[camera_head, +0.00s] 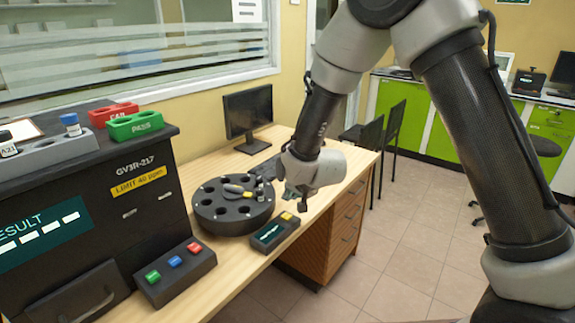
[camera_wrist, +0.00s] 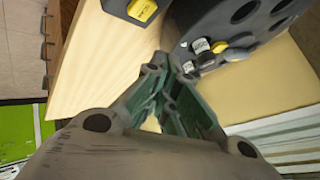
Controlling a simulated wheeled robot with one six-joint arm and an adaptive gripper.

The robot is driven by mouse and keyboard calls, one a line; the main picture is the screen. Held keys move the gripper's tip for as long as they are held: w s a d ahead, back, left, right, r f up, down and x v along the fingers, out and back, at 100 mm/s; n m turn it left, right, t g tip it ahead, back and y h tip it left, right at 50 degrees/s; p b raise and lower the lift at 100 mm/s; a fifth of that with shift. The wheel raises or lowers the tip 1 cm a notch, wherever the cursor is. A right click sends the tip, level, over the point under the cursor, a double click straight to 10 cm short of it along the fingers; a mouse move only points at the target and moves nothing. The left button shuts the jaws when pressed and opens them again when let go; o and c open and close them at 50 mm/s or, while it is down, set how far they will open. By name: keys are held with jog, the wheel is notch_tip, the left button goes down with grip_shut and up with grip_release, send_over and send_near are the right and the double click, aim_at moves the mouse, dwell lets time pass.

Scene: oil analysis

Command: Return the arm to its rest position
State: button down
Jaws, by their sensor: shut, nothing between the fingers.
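My arm reaches from the upper right over the wooden desk (camera_head: 215,270). My gripper (camera_head: 291,192) is low beside the right edge of the dark round carousel (camera_head: 222,222), apart from the desk as far as I can tell. In the wrist view my gripper (camera_wrist: 165,72) has its greenish fingers together with nothing between them. The carousel (camera_wrist: 262,22) shows there at the upper right, with small capped vials (camera_wrist: 201,46) in it. The fingertips are partly hidden in the head view by my wrist.
A small dark box with a yellow button (camera_head: 274,231) stands just in front of the gripper. A monitor (camera_head: 248,113) is behind. The black analyser (camera_head: 95,195) and a three-button panel (camera_head: 174,272) stand left. Chairs (camera_head: 378,135) and open floor lie right.

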jog(key=s+d+f+n+g+h, duration=0.1)
jog(key=s+d+f+n+g, duration=0.15)
jog(key=s, duration=0.25)
jog(key=s+d+f+n+g+h, duration=0.1)
jog(key=s+d+n+g, duration=0.15)
jog(key=s, duration=0.25)
jog(key=s+d+r, duration=0.7)
jog(key=d+r, duration=0.2)
jog(key=d, duration=0.1)
jog(key=s+d+r+m+t+h, duration=0.1)
jog(key=s+d+r, duration=0.6)
jog(key=d+r, duration=0.2)
jog(key=s+d+r+m+h, duration=0.1)
jog(key=s+d+r, duration=0.6)
jog(key=d, duration=0.5)
notch_tip(320, 180, up, 2)
jog(key=shift+r, duration=0.25)
